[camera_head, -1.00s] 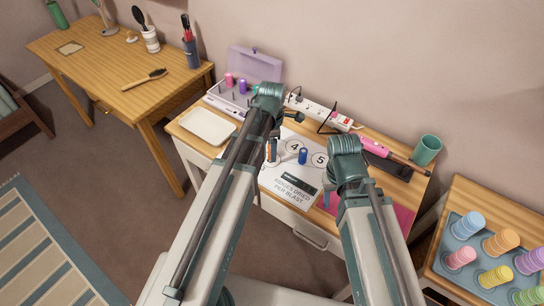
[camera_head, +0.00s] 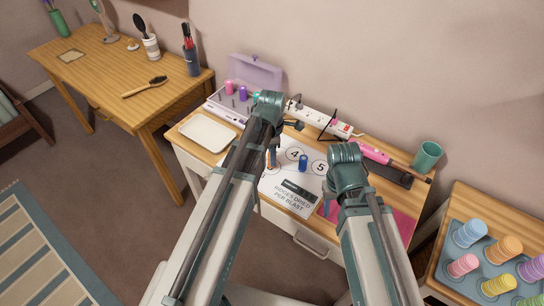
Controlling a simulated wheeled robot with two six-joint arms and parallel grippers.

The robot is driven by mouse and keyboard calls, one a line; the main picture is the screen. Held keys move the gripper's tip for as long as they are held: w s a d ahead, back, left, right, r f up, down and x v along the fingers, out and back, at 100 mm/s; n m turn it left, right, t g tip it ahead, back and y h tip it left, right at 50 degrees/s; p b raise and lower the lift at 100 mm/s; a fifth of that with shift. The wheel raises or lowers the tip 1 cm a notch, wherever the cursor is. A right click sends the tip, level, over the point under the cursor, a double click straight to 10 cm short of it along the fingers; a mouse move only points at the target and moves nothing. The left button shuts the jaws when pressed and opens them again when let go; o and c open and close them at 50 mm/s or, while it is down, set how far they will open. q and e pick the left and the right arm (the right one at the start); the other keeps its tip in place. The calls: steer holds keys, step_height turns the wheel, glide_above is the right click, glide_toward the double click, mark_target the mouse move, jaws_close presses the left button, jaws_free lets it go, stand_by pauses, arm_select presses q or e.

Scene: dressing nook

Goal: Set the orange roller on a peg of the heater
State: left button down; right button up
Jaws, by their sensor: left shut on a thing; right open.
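The heater (camera_head: 222,108) is an open lilac case at the back of the small table, with its lid raised. Thin pegs stand in it, and a pink roller (camera_head: 229,87) and a purple roller (camera_head: 242,92) stand on it. My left gripper (camera_head: 271,160) points down over the white mat, right of and nearer than the heater. It is shut on the orange roller (camera_head: 269,164), of which only a small part shows beside my arm. My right gripper (camera_head: 326,200) is open and empty near the pink mat, partly hidden by its arm.
A blue roller (camera_head: 303,162) stands on the white numbered mat (camera_head: 290,200). A white tray (camera_head: 207,132) lies left of it. A power strip (camera_head: 318,116), a pink styling tool (camera_head: 375,154) and a green cup (camera_head: 428,156) line the back. My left arm crosses near the heater's right side.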

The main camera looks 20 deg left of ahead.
arm_select(q)
steer(key=shift+r, duration=0.1)
arm_select(e)
steer(key=shift+r, duration=0.1)
arm_select(q)
step_height(320, 180, up, 10)
steer(key=p, duration=1)
arm_select(e)
step_height(320, 180, up, 10)
arm_select(q)
steer(key=shift+w, duration=0.1)
